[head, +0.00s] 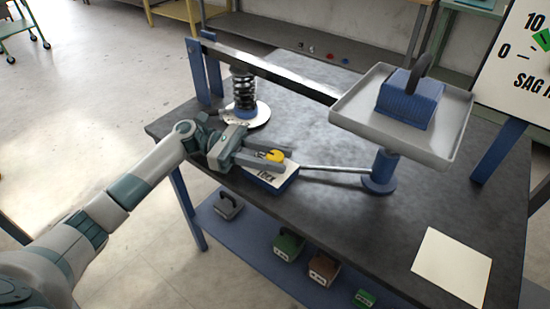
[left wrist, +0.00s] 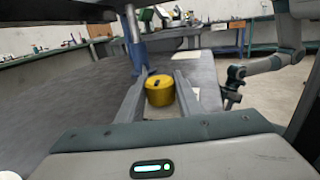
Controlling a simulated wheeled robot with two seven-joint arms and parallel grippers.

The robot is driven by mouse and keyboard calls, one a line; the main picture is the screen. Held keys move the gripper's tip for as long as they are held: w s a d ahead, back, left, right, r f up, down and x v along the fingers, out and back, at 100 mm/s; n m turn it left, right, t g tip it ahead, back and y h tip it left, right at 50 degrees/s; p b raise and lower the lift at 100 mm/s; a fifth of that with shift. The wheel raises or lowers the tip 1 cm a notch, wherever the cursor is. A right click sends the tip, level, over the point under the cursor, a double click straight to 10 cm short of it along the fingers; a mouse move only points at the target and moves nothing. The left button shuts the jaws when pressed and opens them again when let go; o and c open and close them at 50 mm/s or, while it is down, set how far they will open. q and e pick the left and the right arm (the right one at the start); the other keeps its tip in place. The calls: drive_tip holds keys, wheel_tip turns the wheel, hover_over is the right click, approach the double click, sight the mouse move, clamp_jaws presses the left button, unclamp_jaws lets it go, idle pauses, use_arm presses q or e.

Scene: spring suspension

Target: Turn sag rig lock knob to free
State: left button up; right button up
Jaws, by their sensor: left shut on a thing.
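The yellow lock knob (head: 275,156) sits on a small blue box with a white label plate (head: 266,173) lettered "LOCK". My left gripper (head: 272,158) is shut on the knob, one finger on each side of it. In the left wrist view the knob (left wrist: 159,92) stands between the two fingers (left wrist: 161,86), with a dark mark on its top. The exact turn of the knob is hard to read. A dark end of what looks like my right arm (left wrist: 233,86) shows at the right there; its jaws are too small to tell.
A metal rod (head: 335,169) runs from the lock box to a blue post (head: 380,175). A coil spring (head: 244,90) stands behind my gripper under a steel beam (head: 270,70). Several weights lie on the lower shelf (head: 255,245).

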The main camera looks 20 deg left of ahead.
use_arm(q)
drive_tip(key=o, duration=1)
drive_tip(key=shift+o, duration=0.2)
drive_tip(key=shift+a, duration=0.1)
drive_tip(key=shift+a, duration=0.6)
drive_tip(key=a, duration=0.3)
drive_tip(key=a+b, duration=0.1)
drive_tip(key=a, duration=0.6)
drive_tip(key=shift+w+a+b, duration=0.25)
drive_tip(key=shift+a+b, duration=0.05)
drive_tip(key=shift+a, duration=0.05)
drive_tip(key=a, duration=0.4)
drive_tip(key=shift+a, duration=0.65)
use_arm(e)
drive_tip(key=shift+t, duration=0.3)
drive_tip(key=shift+s+a+r, duration=0.15)
drive_tip(key=shift+a+r, duration=0.05)
drive_tip(key=shift+r, duration=0.9)
drive_tip(key=shift+s+a+r, duration=0.1)
drive_tip(key=shift+a+r, duration=0.05)
drive_tip(key=shift+r, duration=0.9)
